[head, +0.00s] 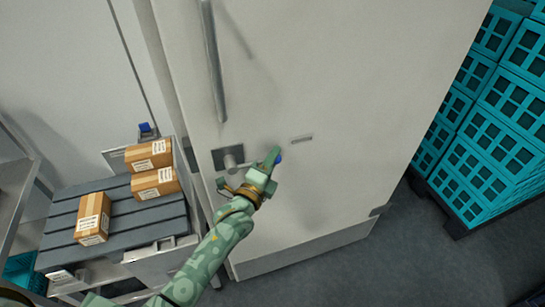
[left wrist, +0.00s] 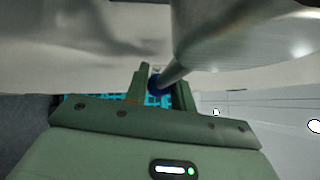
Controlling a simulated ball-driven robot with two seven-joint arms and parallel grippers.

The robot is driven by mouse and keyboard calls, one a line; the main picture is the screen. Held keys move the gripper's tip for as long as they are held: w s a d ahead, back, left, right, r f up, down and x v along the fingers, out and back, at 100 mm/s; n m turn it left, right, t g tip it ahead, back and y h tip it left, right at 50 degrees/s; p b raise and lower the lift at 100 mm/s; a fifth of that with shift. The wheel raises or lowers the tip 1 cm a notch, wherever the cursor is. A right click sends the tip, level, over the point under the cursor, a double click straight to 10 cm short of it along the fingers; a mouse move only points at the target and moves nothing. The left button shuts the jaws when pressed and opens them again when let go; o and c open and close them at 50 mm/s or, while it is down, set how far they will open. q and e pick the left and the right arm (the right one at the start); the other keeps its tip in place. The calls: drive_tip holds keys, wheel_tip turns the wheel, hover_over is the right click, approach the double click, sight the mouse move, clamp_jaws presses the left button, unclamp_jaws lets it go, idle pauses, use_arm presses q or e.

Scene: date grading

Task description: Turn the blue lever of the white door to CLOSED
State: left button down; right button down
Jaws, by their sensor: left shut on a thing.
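The white door (head: 330,80) fills the middle of the head view. Its lever has a round metal hub (head: 232,156) on a dark plate, and a blue end (head: 279,158) shows just past my left gripper (head: 271,160). The lever points to the right from the hub. In the left wrist view the grey shaft (left wrist: 178,72) runs down to the blue knob (left wrist: 154,84) between the fingers of my left gripper (left wrist: 161,88). That gripper is shut on the lever's blue end. Most of the shaft is hidden in the head view. My right gripper is not in view.
A slatted grey table (head: 145,215) with cardboard boxes (head: 93,218) stands left. Stacked teal crates (head: 500,130) stand right. Floor between is clear.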

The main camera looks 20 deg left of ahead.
use_arm(q)
drive_tip(key=shift+f+m+g+p, duration=0.3)
drive_tip(key=shift+m+p, duration=0.1)
drive_tip(key=shift+p, duration=0.25)
drive_tip(key=s+a+f+m+g+y+p, duration=0.6)
drive_tip(key=a+f+m+g+y+p, duration=0.1)
drive_tip(key=p, duration=0.9)
drive_tip(key=shift+a+f+m+g+y, duration=0.3)
drive_tip(key=shift+a+f+m+g, duration=0.5)
drive_tip(key=shift+f+g, duration=0.6)
drive_tip(key=shift+a+r, duration=0.1)
drive_tip(key=shift+a, duration=0.05)
drive_tip(key=c, duration=1.5)
unclamp_jaws()
